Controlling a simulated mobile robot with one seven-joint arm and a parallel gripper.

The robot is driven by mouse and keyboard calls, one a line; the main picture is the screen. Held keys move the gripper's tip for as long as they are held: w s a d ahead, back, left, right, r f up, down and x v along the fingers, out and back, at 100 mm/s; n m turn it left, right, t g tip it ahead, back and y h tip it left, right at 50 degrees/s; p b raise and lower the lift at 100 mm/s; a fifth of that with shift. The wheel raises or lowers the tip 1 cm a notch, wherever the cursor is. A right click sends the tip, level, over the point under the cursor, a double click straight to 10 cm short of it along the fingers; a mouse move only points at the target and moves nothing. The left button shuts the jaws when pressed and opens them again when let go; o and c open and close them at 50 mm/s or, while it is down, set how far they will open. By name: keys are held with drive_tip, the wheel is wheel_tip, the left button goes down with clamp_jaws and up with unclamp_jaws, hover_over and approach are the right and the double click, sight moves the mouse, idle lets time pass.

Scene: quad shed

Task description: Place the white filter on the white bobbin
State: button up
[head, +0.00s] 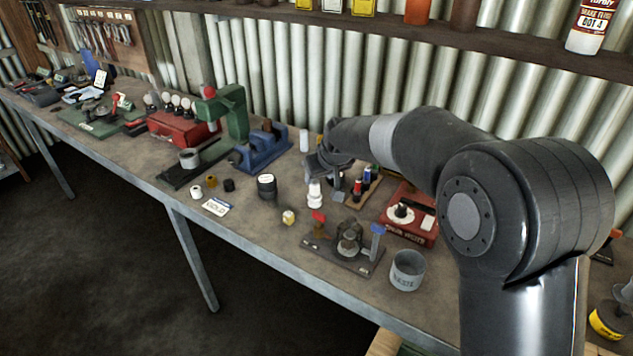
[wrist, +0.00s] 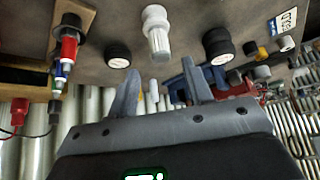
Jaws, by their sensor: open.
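The white filter (head: 315,187), a ribbed cylinder, stands upright on the white bobbin (head: 315,203) in the head view. In the wrist view, which is upside down, the ribbed filter (wrist: 161,45) meets the flanged bobbin (wrist: 155,14), and the two look in line. My gripper (wrist: 160,68) is open and empty. Its fingers are apart, with the filter beyond the gap between them and no finger seen touching it. In the head view my gripper (head: 326,166) is just behind the filter, its fingers partly unclear.
A black jar (head: 266,186) stands left of the bobbin, and a wooden rack (head: 361,192) with coloured pieces stands right. A fixture (head: 345,250) and a grey waste cup (head: 407,270) are in front. A blue vise (head: 262,147) and green press (head: 228,113) stand behind left.

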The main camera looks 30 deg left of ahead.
drive_tip(key=shift+v, duration=2.6)
drive_tip(key=s+d+r+m+t+h, duration=0.1)
drive_tip(key=s+d+r+m, duration=0.15)
drive_tip(key=d, duration=0.75)
drive_tip(key=s+d+r+m+h, duration=0.1)
drive_tip(key=d+r, duration=0.2)
drive_tip(key=d, duration=0.7)
drive_tip(key=s+d+r+m+t+h, duration=0.1)
drive_tip(key=d+r+m, duration=0.15)
drive_tip(key=d, duration=0.75)
drive_tip(key=s+d+f+m+h, duration=0.2)
drive_tip(key=s+d+m, duration=0.3)
drive_tip(key=s+d, duration=1.3)
drive_tip(key=shift+s+d+f, duration=0.3)
drive_tip(key=shift+d+f, duration=0.4)
drive_tip(key=shift+d, duration=0.1)
